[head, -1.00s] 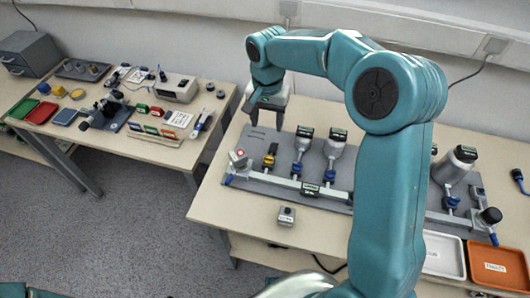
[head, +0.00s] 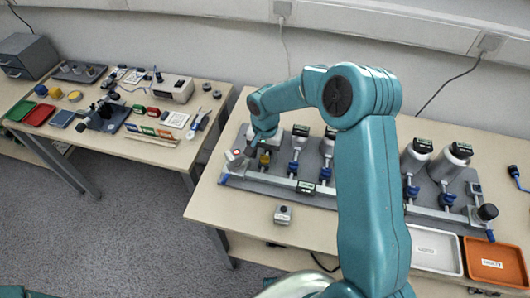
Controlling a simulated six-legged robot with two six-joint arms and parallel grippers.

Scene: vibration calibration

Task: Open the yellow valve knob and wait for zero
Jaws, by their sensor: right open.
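The yellow valve knob (head: 264,160) is near the left end of the grey manifold board (head: 318,204) on the right-hand table. It is partly hidden by my right gripper (head: 259,150). The right gripper points down, open, with its fingers right at the knob. I cannot tell whether the fingers touch it. A small display (head: 305,187) sits on the rail at the front of the board, its digits too small to read. My left gripper is not in view.
Several silver canisters (head: 415,152) with blue valves stand along the board, some hidden behind my right arm. A small grey box (head: 283,214) sits in front. A white tray (head: 436,268) and an orange tray (head: 497,278) are at the front right.

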